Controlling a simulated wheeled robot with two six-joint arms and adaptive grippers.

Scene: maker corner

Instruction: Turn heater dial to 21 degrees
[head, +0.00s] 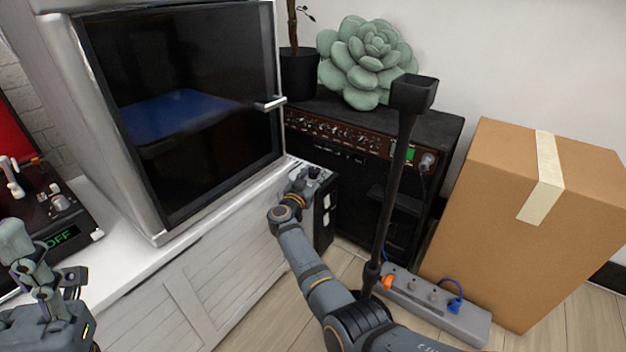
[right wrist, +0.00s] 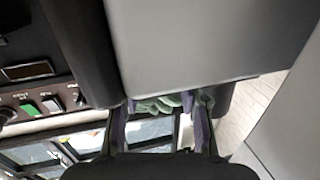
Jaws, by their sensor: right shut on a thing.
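A small black unit (head: 322,222) with white patches on its side, which looks like the heater, stands between the white cabinet and the amplifier. My right gripper (head: 303,182) is at its top and is shut on what looks like its dial, which the fingers mostly hide. The dial's markings and setting cannot be read. In the right wrist view, the two fingers (right wrist: 160,128) stand apart, and what lies between them is unclear. My left gripper (head: 42,275) is at the lower left, away from the unit; its opening is unclear.
The amplifier (head: 340,155) stands close to the right of the unit, with a succulent (head: 368,62) on it. A black stand (head: 398,170) rises near my right arm. A power strip (head: 437,305) and a cardboard box (head: 520,230) are at right. A device (head: 62,238) reading OFF is at left.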

